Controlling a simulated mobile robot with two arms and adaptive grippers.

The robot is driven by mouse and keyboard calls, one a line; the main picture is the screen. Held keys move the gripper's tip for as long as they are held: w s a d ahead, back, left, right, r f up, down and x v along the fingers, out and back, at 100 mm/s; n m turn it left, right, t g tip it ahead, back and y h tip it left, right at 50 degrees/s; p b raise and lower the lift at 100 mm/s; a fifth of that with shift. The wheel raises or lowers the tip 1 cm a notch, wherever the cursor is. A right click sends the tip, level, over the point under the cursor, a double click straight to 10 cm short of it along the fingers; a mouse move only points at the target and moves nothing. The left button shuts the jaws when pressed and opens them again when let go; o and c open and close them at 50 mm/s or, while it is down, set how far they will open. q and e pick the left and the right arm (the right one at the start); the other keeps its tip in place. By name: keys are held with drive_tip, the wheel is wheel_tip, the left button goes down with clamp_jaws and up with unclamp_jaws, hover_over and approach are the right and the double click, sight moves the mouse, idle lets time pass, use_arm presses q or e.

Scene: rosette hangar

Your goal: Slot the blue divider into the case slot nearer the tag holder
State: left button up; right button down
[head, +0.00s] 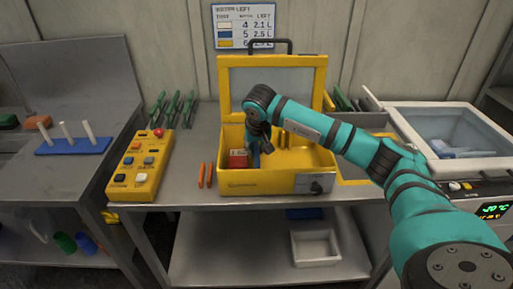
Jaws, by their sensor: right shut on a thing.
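The yellow case (240,188) stands open on the steel bench, its lid raised at the back. A grey plate, perhaps the tag holder (309,183), is on the right of its front wall, beside a dark latch. My right gripper (259,140) points down into the left half of the case, shut on a narrow blue piece that looks like the blue divider (255,158). The divider is mostly hidden by the gripper and case wall; I cannot tell whether it sits in a slot. The slots are too small to make out. My left gripper is out of view.
A red box with a white label (238,160) is inside the case, left of the divider. A yellow button box (140,165) and two orange sticks (205,174) lie to the left. A clear-lidded white container (450,130) stands right.

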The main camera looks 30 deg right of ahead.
drive_tip(key=shift+f, duration=0.3)
idle(0.5)
idle(0.5)
drive_tip(key=c, duration=1.3)
unclamp_jaws()
drive_tip(key=shift+c, duration=0.2)
drive_tip(key=shift+o, duration=0.5)
drive_tip(key=o, duration=0.3)
wheel_tip(320, 180, up, 16)
drive_tip(key=p, duration=1)
drive_tip(key=shift+p, duration=0.4)
